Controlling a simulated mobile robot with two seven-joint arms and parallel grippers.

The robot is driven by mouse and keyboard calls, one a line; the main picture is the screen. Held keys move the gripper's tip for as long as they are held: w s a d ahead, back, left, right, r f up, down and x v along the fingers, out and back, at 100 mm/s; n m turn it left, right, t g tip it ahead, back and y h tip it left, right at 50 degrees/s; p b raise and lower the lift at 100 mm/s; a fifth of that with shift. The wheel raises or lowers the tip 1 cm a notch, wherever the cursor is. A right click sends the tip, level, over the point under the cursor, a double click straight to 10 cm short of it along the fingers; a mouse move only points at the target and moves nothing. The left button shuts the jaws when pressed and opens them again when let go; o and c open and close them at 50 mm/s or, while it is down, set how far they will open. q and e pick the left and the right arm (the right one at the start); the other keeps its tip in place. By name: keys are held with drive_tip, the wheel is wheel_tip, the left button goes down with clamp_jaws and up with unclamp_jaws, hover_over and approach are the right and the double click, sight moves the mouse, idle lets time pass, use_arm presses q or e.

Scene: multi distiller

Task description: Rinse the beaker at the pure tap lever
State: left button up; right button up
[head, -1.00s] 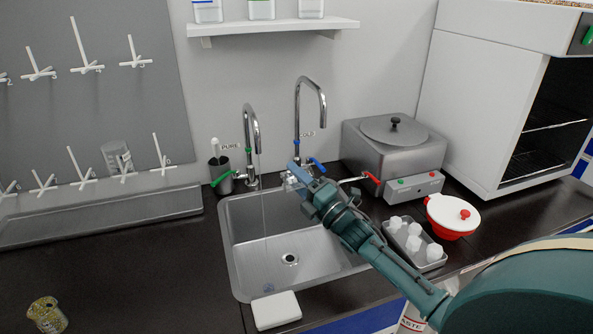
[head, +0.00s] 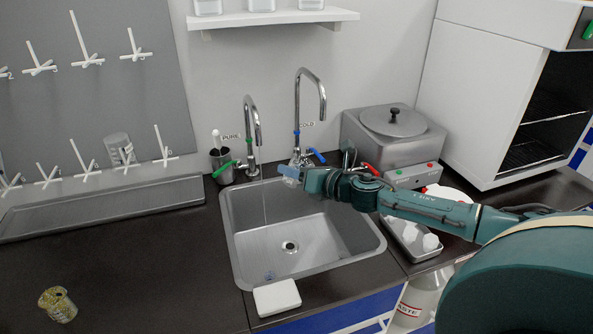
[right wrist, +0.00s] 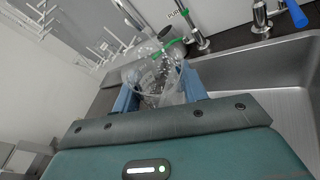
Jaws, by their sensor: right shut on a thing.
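My right gripper (head: 290,172) is over the back of the sink, just right of the pure tap's spout. In the right wrist view its blue fingers (right wrist: 160,92) are shut on a clear glass beaker (right wrist: 158,76), which looks wet or speckled. The beaker is hard to make out in the head view. The pure tap (head: 252,128) has a green lever (head: 224,168) to its left, which also shows in the right wrist view (right wrist: 165,50). A thin line of water (head: 264,203) runs from its spout into the sink (head: 310,265). My left gripper is out of view.
The cold tap (head: 298,110) with a blue lever stands behind my gripper. A lidded grey bath (head: 392,145) and a tray of white cups (head: 415,240) are at right. A peg rack (head: 95,70) holds another glass at left. A white block (head: 276,297) lies at the sink's front edge.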

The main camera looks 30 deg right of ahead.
drive_tip(key=shift+r+n+g+h, duration=0.2)
drive_tip(key=shift+n+g+h, duration=0.5)
drive_tip(key=shift+n, duration=0.5)
drive_tip(key=shift+f+n+g+h, duration=0.25)
drive_tip(key=shift+n+g+h, duration=0.15)
drive_tip(key=shift+n+h, duration=0.15)
